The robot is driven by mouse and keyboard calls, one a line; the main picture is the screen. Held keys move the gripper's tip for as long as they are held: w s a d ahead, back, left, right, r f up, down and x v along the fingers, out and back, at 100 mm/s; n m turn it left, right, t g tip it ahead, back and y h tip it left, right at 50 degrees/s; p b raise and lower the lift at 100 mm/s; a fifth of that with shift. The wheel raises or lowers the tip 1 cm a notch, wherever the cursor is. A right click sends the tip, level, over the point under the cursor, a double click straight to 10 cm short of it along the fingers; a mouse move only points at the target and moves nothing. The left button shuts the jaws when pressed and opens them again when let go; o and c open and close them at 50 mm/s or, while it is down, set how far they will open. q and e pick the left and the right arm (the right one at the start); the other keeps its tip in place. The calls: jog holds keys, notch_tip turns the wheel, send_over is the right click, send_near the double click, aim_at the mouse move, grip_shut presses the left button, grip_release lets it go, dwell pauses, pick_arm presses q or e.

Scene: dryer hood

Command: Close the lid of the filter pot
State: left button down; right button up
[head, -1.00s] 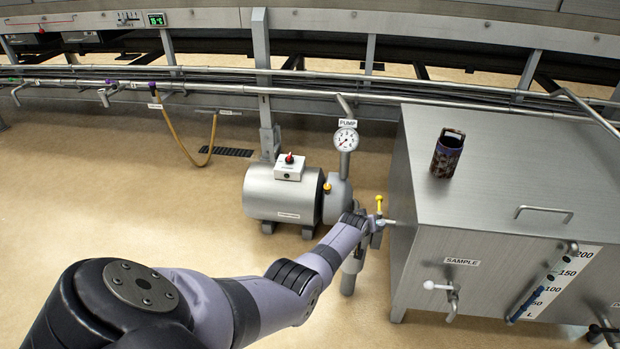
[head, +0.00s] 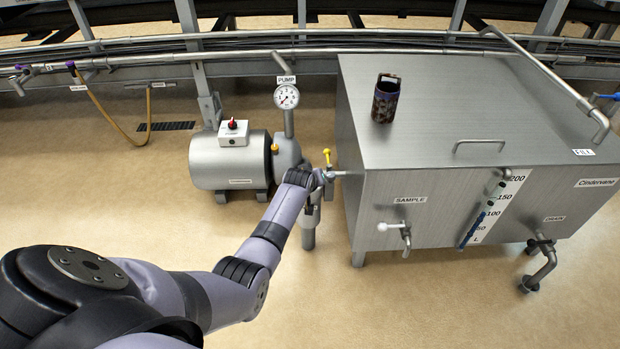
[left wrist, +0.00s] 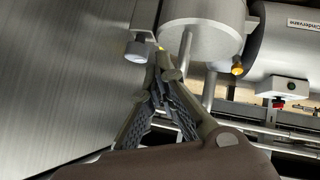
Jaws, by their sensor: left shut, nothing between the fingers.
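I take the metal cylinder (head: 308,218) below the pipe between the pump and the tank to be the filter pot. My arm hides its upper part in the head view, and I cannot make out its lid or whether it is open. My left gripper (head: 315,179) is at this pipework, just left of the tank, near the yellow valve handle (head: 327,157). In the left wrist view the left gripper (left wrist: 163,63) is shut and empty, its tips close to a small yellow part. My right gripper is not in view.
The pump (head: 230,162) with its gauge (head: 286,96) stands left of my gripper. The large steel tank (head: 430,118) stands right, with a dark patterned can (head: 385,100) on top and a sample tap (head: 398,228) in front. The floor (head: 310,310) in front is clear.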

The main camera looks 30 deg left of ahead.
pick_arm(q)
jog(key=v, duration=0.8)
